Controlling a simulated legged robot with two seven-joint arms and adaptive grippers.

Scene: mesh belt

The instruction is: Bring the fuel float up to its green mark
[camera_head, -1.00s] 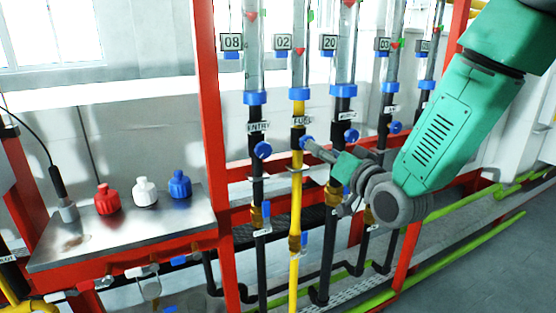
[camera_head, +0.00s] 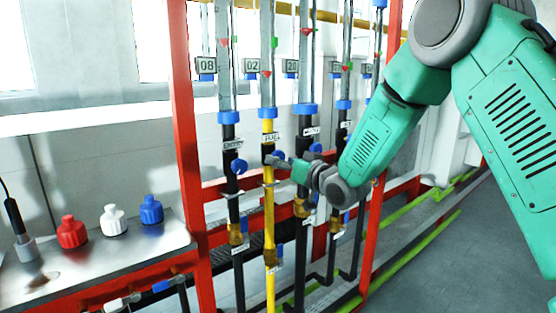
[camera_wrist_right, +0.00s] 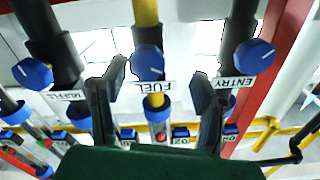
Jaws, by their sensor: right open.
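The fuel tube (camera_head: 268,95) is a clear pipe with a blue collar, above a yellow pipe and a FUEL label (camera_head: 272,136). Its red float (camera_head: 267,72) sits below the green mark (camera_head: 276,42). My right gripper (camera_head: 274,159) is at the valve just below the label. In the right wrist view, the blue fuel knob (camera_wrist_right: 148,62), with a white line on it, lies between the open fingers of my right gripper (camera_wrist_right: 157,88). Both fingers look apart from it. In the head view my gripper hides most of that knob. My left gripper is out of view.
The ENTRY knob (camera_head: 239,166) is close left of my gripper, and another blue knob (camera_head: 316,149) is close right. A red frame post (camera_head: 184,120) stands left. Red, white and blue bottles stand on a metal shelf (camera_head: 95,262).

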